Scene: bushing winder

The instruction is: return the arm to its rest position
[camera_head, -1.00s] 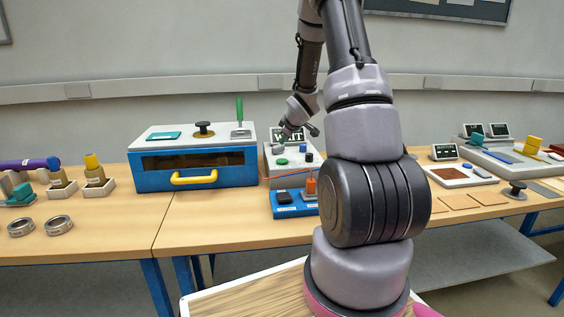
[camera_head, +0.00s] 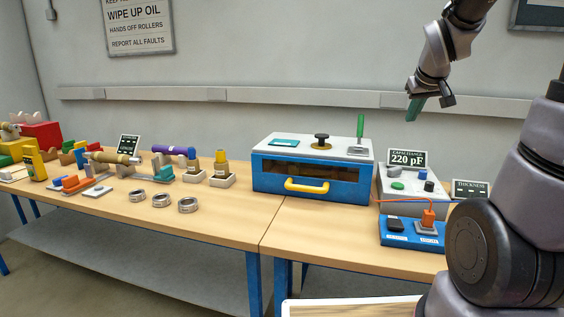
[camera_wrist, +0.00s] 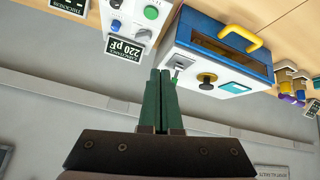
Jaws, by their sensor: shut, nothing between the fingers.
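My gripper (camera_head: 415,108) is raised in the air at the upper right of the head view, above and behind the capacitance meter (camera_head: 404,204). In the wrist view its two green fingers (camera_wrist: 158,84) lie together with nothing between them. My arm bends up from the lower right, and part of it lies outside the head view. The gripper touches nothing that I can see.
The blue oven-like box (camera_head: 312,174) with a yellow handle stands below and left of the gripper. A blue block with an orange plug (camera_head: 428,217) stands in front of the meter. Several metal rings (camera_head: 188,204) lie left on the table. Air around the gripper is clear.

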